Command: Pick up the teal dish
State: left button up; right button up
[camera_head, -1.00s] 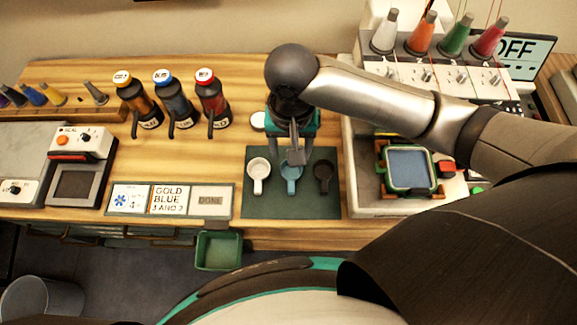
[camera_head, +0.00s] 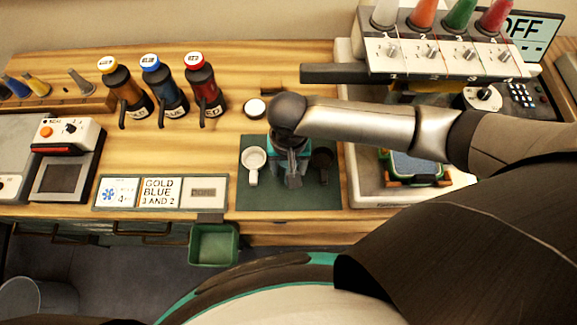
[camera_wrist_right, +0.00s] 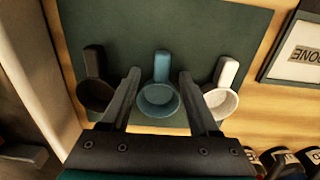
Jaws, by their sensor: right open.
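The teal dish (camera_wrist_right: 160,99) is a small round cup with a flat handle, on a dark green mat (camera_wrist_right: 200,30). In the right wrist view it sits between the two open fingers of my right gripper (camera_wrist_right: 160,80), with its handle pointing away from the gripper's base. I cannot tell whether the fingers touch it. In the head view my right gripper (camera_head: 294,175) is over the mat and hides the teal dish. A white dish (camera_head: 253,164) and a dark brown dish (camera_head: 323,163) lie on either side. My left gripper is not in view.
Gold, blue and red bottles (camera_head: 205,85) stand at the back left. A sign panel (camera_head: 160,191) lies left of the mat. A green bin (camera_head: 213,245) hangs at the table's front edge. A machine with coloured cones (camera_head: 445,45) stands at the back right.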

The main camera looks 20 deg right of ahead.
grip_shut()
dwell(0.5)
